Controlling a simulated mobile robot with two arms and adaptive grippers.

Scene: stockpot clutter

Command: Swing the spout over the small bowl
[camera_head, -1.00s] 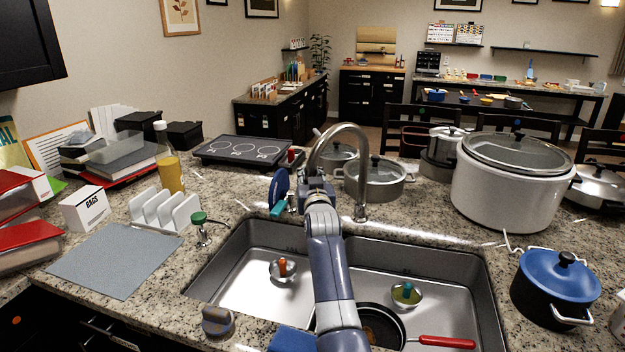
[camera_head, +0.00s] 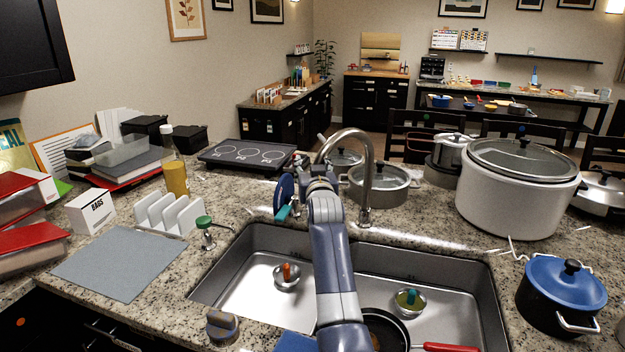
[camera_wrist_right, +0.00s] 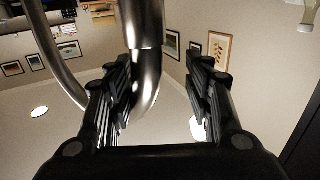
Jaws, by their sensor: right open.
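The metal gooseneck spout (camera_head: 371,160) rises from its base behind the sink (camera_head: 470,266) and arcs over to the left. My right gripper (camera_head: 317,168) is at the spout's left, hanging end. In the right wrist view its open fingers (camera_wrist_right: 158,90) stand on either side of the spout tube (camera_wrist_right: 146,65), which is nearer the left finger; I cannot tell whether they touch. Two small bowls sit in the sink: one with an orange item (camera_head: 287,280) at the left, one with a teal item (camera_head: 408,304) at the right. My left gripper is not in view.
A dark pan (camera_head: 388,325) with a red handle lies in the sink. A green-topped dispenser (camera_head: 205,224) is at the sink's left edge.

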